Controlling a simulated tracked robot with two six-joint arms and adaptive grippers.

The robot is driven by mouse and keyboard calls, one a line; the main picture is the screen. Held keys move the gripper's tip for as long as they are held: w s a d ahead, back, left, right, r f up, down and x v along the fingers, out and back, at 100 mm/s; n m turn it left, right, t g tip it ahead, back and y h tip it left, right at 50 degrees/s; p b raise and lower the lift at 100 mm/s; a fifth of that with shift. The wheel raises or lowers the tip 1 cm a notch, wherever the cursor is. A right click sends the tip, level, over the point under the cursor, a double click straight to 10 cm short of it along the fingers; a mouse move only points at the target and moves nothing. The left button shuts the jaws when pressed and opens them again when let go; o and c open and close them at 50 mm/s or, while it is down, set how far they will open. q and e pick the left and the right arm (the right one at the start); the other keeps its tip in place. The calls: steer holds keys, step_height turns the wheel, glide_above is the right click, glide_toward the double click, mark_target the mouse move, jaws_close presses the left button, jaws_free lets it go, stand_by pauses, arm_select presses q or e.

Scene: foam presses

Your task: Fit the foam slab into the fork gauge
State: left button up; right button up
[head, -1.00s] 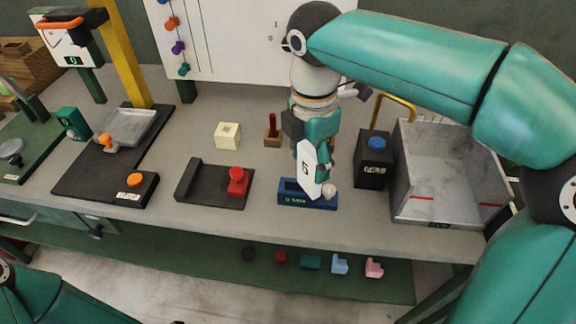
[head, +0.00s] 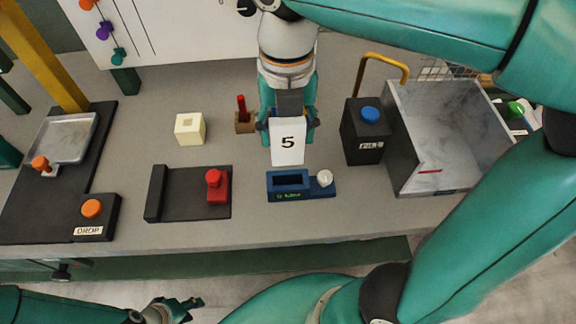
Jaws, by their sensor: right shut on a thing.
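My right gripper (head: 287,115) points down and is shut on a white slab (head: 288,146) marked "5". The slab hangs upright, with its lower edge just behind and above a blue gauge (head: 318,189) on the table. The gauge has a dark rectangular slot, a small green readout and a white knob. The slab looks apart from the slot, but the exact gap is hard to judge. My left gripper (head: 178,308) is low at the bottom edge, in front of the table, and its opening is unclear.
A black fixture with a red clamp (head: 217,187) stands left of the gauge. A cream block (head: 190,128) and a brown holder with a red stick (head: 243,121) are behind. A black box with blue button (head: 363,135) and a grey bin (head: 440,175) stand right.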

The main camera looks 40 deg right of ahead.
step_height(320, 180, down, 11)
steer(key=shift+s+r+b, duration=0.1)
steer(key=shift+s+b, duration=0.05)
steer(key=shift+b, duration=0.45)
steer(key=o, duration=1)
steer(key=shift+r, duration=0.15)
step_height(320, 180, up, 12)
steer(key=shift+f+p, duration=0.1)
steer(key=shift+p, duration=0.8)
